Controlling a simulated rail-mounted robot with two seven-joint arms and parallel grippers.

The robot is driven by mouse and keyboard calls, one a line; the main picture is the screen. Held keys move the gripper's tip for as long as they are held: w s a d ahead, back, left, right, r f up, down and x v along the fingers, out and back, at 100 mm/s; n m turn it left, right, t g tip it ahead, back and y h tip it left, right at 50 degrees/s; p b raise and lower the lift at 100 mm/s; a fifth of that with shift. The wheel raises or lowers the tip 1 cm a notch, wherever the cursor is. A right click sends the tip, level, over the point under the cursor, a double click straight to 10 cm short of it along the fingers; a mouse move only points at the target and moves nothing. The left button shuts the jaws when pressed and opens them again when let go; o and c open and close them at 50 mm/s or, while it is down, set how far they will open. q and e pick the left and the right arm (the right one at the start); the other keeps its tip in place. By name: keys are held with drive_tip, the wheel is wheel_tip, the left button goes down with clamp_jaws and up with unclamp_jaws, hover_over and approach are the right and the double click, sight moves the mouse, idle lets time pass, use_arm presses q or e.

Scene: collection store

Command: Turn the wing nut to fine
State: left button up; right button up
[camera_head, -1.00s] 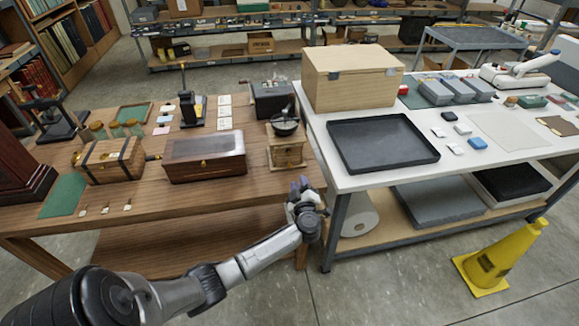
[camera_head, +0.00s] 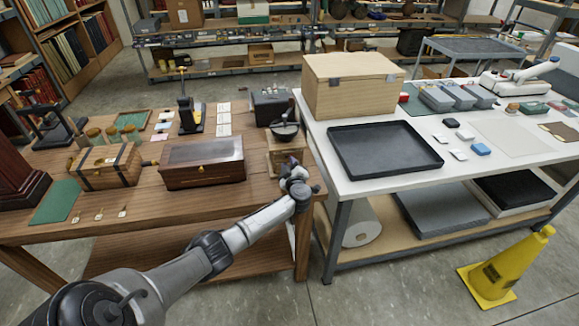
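A coffee grinder (camera_head: 283,157) with a wooden body and a dark metal bowl and crank on top stands at the right end of the wooden table. The wing nut cannot be made out at this size. My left gripper (camera_head: 291,168) is at the grinder's front right corner and covers part of its wooden body. Its fingertips are small and mostly hidden by the wrist, so I cannot tell whether they are open or touch the grinder. My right gripper is not in view.
A dark wooden box with a glazed lid (camera_head: 202,178) stands left of the grinder, and a dark box (camera_head: 271,105) behind it. The white table (camera_head: 330,170) with a black tray (camera_head: 420,165) is close on the right. A yellow cone (camera_head: 490,280) stands on the floor.

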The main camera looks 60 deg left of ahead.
use_arm(q)
drive_tip(key=shift+w+a, duration=0.1)
drive_tip(key=shift+a, duration=0.25)
drive_tip(key=shift+c, duration=0.4)
clamp_jaws()
